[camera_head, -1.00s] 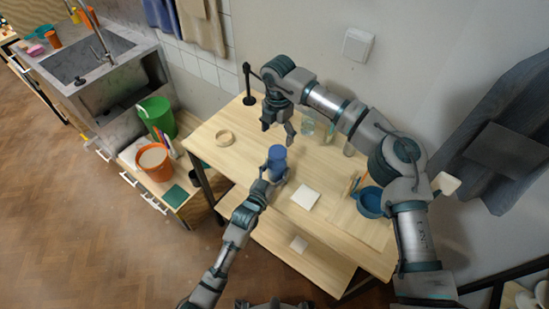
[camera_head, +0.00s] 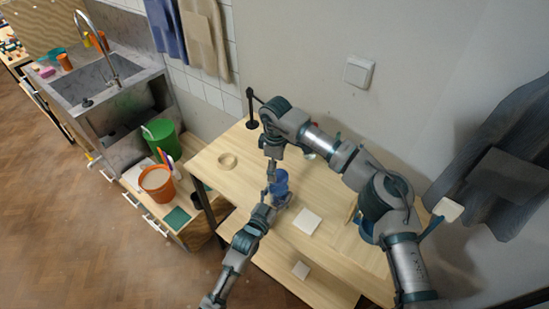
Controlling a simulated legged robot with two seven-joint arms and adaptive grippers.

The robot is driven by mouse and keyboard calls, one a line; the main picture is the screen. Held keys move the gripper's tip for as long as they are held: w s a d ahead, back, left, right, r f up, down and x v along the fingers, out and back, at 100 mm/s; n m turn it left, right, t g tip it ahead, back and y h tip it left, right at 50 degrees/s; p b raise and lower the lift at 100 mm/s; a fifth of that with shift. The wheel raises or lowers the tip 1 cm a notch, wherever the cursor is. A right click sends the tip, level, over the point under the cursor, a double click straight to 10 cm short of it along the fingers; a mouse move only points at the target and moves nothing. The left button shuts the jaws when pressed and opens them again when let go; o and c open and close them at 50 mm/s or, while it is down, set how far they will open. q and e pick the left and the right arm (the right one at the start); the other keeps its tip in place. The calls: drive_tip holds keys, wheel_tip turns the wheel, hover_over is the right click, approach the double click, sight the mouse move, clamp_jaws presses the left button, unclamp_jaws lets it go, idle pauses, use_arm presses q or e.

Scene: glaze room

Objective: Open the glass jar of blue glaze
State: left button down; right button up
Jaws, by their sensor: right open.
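The glass jar of blue glaze (camera_head: 281,184) stands upright near the front edge of the wooden table (camera_head: 247,178). My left gripper (camera_head: 273,199) is low at the jar, with its fingers along the jar's sides, and looks shut on it. My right gripper (camera_head: 271,179) points down, open, at the upper left of the jar. Its fingers partly cover the jar, and I cannot tell whether they touch it. The top of the jar is partly hidden by the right fingers.
A pale ring (camera_head: 228,160) lies left of the jar, and a white tile (camera_head: 307,222) lies to its right. A dark stand (camera_head: 252,112) is at the back left. A glass vessel (camera_head: 310,155) is partly hidden behind my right arm. The tabletop's left part is mostly clear.

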sight(279, 177)
use_arm(q)
drive_tip(key=shift+f, duration=0.2)
use_arm(e)
drive_tip(key=shift+a+f, duration=0.1)
drive_tip(key=shift+f, duration=1.75)
use_arm(q)
drive_tip(key=shift+a, duration=0.1)
use_arm(e)
drive_tip(key=c, duration=1.2)
